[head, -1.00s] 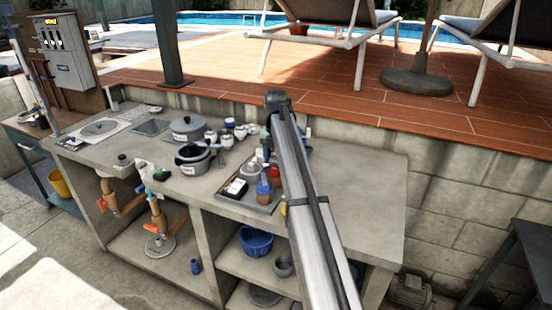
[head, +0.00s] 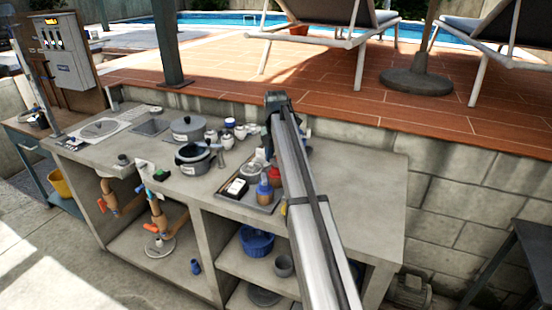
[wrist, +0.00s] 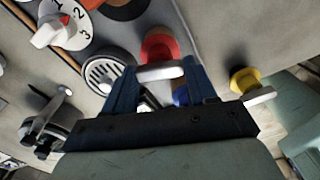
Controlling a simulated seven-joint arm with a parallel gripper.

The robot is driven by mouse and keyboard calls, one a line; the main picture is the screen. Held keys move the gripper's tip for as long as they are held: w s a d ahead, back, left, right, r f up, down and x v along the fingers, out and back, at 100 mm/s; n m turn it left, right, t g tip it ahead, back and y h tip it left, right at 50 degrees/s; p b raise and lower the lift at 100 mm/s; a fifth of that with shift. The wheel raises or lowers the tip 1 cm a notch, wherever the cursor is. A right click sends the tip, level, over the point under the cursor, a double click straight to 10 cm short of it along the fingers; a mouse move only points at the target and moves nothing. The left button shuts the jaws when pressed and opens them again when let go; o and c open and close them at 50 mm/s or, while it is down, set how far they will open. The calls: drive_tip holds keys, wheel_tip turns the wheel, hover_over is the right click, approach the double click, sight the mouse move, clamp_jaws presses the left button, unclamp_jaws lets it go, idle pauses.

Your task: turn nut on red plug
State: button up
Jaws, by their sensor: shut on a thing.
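In the wrist view, the red plug (wrist: 158,42) is at the top centre, with a pale nut (wrist: 160,73) at its near end. My gripper (wrist: 160,76) has its two dark blue fingers on either side of this nut, shut on it. A blue part (wrist: 181,95) shows between the fingers, mostly hidden by them. A yellow plug (wrist: 243,78) with a pale nut of its own stands to the right, apart from the fingers.
In the wrist view, a numbered white dial (wrist: 62,22) and a round slotted part (wrist: 107,76) lie left of the fingers. In the head view, the concrete counter (head: 358,182) is clear to the right. Pots (head: 187,128) and a tray (head: 262,206) with bottles stand left of my arm.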

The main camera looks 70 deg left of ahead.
drive_tip(key=m, duration=1.2)
drive_tip(key=shift+m, duration=0.4)
drive_tip(key=m, duration=1.1)
drive_tip(key=shift+m, duration=0.4)
drive_tip(key=m, duration=1.2)
drive_tip(key=shift+m, duration=0.3)
drive_tip(key=m, duration=1.1)
drive_tip(key=shift+m, duration=0.4)
